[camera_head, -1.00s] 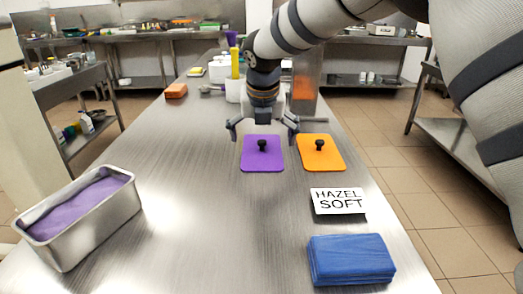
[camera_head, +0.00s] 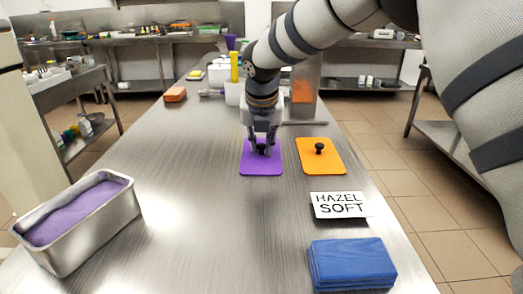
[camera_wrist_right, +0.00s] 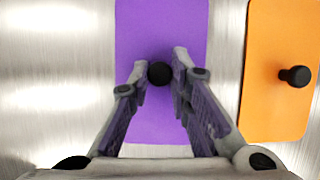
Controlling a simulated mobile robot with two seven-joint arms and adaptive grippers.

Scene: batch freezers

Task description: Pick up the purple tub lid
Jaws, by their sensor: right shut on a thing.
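The purple tub lid (camera_head: 260,166) lies flat on the steel table, with a black knob at its middle. It also shows in the right wrist view (camera_wrist_right: 135,40), where the black knob (camera_wrist_right: 159,73) sits between my fingertips. My right gripper (camera_head: 262,150) is over the lid with its fingers closed in on the knob; in the right wrist view the fingers (camera_wrist_right: 160,75) stand on both sides of it. The lid appears to rest on the table. My left gripper is not in view.
An orange lid (camera_head: 320,165) with a black knob lies just right of the purple one. A metal tub (camera_head: 105,222) with purple contents stands at the left. A "HAZEL SOFT" card (camera_head: 339,205) and blue folded cloths (camera_head: 350,264) lie at the front right. The table's middle is clear.

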